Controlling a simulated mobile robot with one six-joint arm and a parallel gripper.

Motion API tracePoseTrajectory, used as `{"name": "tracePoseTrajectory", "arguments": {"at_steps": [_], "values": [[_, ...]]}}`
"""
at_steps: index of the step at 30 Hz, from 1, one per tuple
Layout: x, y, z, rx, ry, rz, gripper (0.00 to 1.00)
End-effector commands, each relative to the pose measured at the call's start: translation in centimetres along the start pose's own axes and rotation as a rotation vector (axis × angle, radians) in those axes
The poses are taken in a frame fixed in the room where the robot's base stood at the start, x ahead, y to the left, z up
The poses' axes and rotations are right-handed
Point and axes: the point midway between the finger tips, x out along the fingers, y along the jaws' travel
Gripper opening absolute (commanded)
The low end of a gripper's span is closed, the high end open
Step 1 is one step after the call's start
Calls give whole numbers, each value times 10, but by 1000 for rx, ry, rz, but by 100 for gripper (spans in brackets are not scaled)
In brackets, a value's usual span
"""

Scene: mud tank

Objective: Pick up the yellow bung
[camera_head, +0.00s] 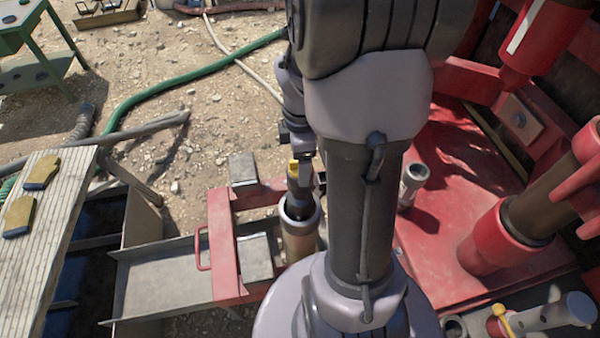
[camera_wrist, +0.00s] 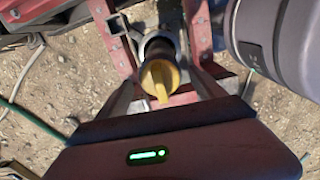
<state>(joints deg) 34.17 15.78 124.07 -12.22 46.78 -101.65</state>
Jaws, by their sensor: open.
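The yellow bung (camera_head: 294,168) shows as a small yellow top above an upright metal pipe (camera_head: 299,240), beside my arm. In the wrist view the yellow bung (camera_wrist: 160,78) has a raised grip bar and sits on a dark, round body. My gripper (camera_wrist: 163,82) is open, with one finger to the left of the bung and one to the right. I cannot tell whether either finger touches it. In the head view my arm hides most of the gripper.
A red frame (camera_head: 222,250) with a grey trough (camera_head: 160,275) stands left of the pipe. A red deck (camera_head: 450,160) with pipework lies to the right. A ribbed plank (camera_head: 40,235) with two yellow-and-dark items is at far left. A green hose (camera_head: 160,92) crosses the gravel.

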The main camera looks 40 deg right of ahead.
Motion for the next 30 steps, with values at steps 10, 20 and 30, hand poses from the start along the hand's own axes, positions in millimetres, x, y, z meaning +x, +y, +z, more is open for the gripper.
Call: {"name": "tracePoseTrajectory", "arguments": {"at_steps": [10, 20, 30], "values": [[-1, 0, 0, 0, 0, 1, 45], [-1, 0, 0, 0, 0, 1, 13], [-34, 0, 0, 1, 0, 2, 13]]}}
